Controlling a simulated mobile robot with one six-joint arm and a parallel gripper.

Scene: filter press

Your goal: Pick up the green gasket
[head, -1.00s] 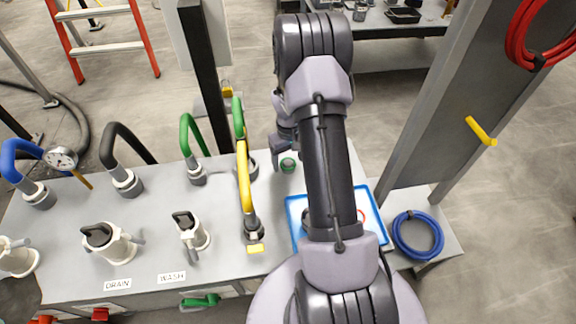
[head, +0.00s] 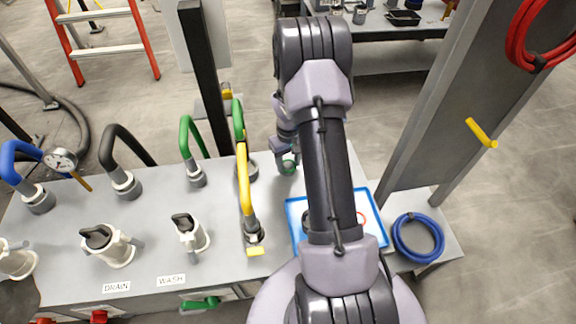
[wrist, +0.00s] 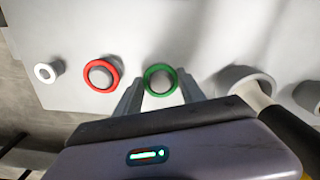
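The green gasket (wrist: 149,73) is a ring around a pale round stub on the grey bench top in the wrist view. It also shows small in the head view (head: 288,172), partly covered by my gripper. My gripper (wrist: 159,83) is open, with one finger at the left and one at the right of the green gasket. The fingertips are close to the ring; I cannot tell whether they touch it. Nothing is held.
In the wrist view a red ring (wrist: 88,73) sits around another stub to the left, with a white ring (wrist: 45,72) beyond. A pale pipe fitting (wrist: 238,78) stands close at the right. A blue-rimmed tray (head: 378,218) and yellow-handled pipe (head: 243,180) flank the arm.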

